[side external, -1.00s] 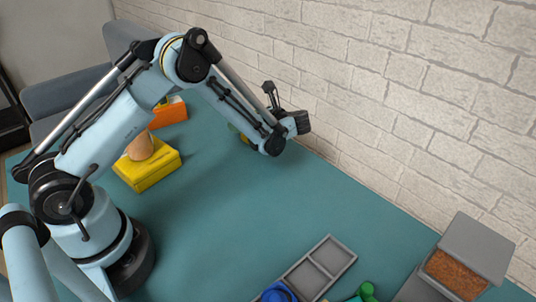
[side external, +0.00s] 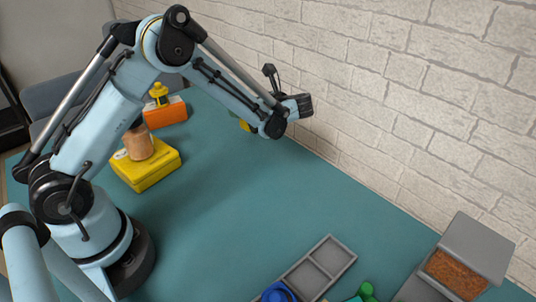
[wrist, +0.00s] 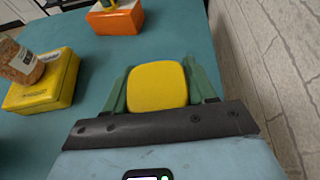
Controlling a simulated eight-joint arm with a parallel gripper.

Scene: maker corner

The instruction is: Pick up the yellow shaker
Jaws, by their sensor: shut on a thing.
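The yellow shaker (wrist: 157,88) shows end-on as a rounded yellow square in the middle of the wrist view. My gripper (wrist: 158,82) is shut on it, with one green finger on each side. In the side external view my arm hides most of the shaker (side external: 245,126); only a small yellow part shows below the wrist. The shaker is above the teal tabletop near the brick wall. The rest of its body is hidden.
A yellow box (side external: 150,172) with a brown labelled jar (side external: 138,143) on it stands left. Behind it is an orange box (side external: 165,114) with a small yellow object (side external: 159,94) on top. A grey divided tray (side external: 325,262) lies front right. The brick wall (side external: 400,100) is close behind my gripper.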

